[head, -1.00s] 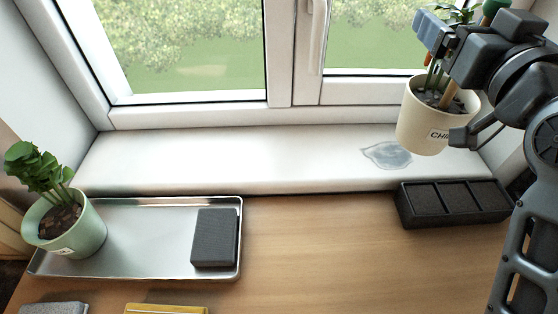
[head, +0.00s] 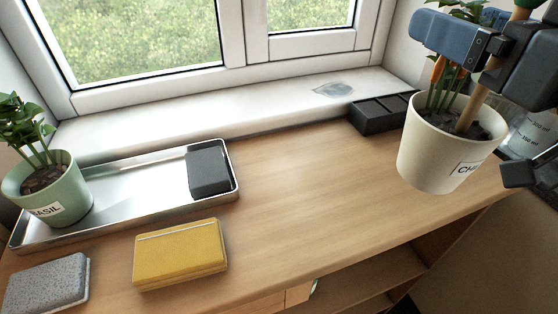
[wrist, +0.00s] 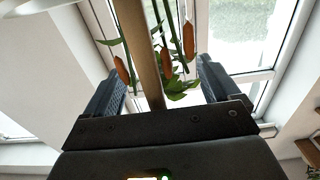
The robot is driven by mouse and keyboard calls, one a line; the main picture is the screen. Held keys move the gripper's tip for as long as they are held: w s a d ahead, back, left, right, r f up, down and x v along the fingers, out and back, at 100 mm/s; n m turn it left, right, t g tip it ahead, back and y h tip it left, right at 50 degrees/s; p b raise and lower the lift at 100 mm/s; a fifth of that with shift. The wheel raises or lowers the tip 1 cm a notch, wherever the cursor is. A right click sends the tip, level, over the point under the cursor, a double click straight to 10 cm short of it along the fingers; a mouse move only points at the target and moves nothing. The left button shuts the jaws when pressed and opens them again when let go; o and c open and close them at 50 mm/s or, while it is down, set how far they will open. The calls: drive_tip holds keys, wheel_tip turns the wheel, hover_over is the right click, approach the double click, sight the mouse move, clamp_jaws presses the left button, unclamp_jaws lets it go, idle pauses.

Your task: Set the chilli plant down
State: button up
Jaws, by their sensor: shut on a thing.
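The chilli plant (head: 437,155) is in a cream pot with a label starting "CH", at the right of the head view. The pot appears upright or slightly tilted, held in front of the wooden worktop's right part. Its height above the worktop is hard to tell. My gripper (head: 470,52) is at the plant's stems and wooden stake, above the pot rim, and holds the plant. In the wrist view, the stake (wrist: 138,50), green stems and orange chillies pass between the two fingers (wrist: 160,85). The pot is out of sight there.
A metal tray (head: 120,222) holds a basil pot (head: 50,195) and a dark block (head: 208,170). A yellow block (head: 180,253) and grey block (head: 45,285) lie in front. A black divided tray (head: 375,117) and clear measuring vessel (head: 530,132) are rightward. The middle worktop (head: 300,190) is clear.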

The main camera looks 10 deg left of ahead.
drive_tip(key=shift+s+f, duration=0.1)
drive_tip(key=shift+s, duration=0.15)
drive_tip(key=shift+a+f, duration=0.2)
drive_tip(key=shift+a, duration=0.2)
drive_tip(key=w+a+f, duration=0.1)
drive_tip(key=a+f, duration=0.9)
drive_tip(key=shift+w+a+f, duration=0.2)
drive_tip(key=shift+w+a, duration=0.1)
drive_tip(key=shift+f, duration=0.2)
drive_tip(key=o, duration=1.6)
drive_tip(key=shift+c, duration=0.2)
